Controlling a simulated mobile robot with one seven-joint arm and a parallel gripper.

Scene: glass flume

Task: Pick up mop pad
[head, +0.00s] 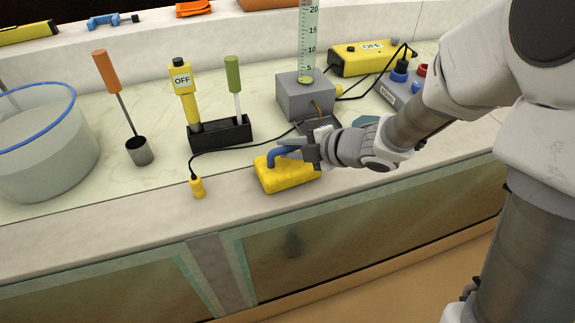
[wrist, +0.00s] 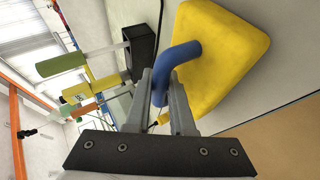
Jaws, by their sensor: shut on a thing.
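The mop pad (head: 287,176) is a yellow sponge-like block with a curved blue handle, near the counter's front edge in the head view. In the wrist view the mop pad (wrist: 225,55) fills the upper right, tilted in the picture. My gripper (head: 309,150) reaches in from the right and is shut on the blue handle. In the wrist view my gripper (wrist: 166,90) has its two fingers on either side of the handle's end. I cannot tell whether the pad's underside touches the counter.
A black holder (head: 220,134) with a yellow "OFF" device and a green-handled tool stands behind left. A yellow probe (head: 198,187) on a black cable lies left of the pad. A grey block (head: 305,97) with a graduated cylinder stands behind. The counter's front edge is close.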

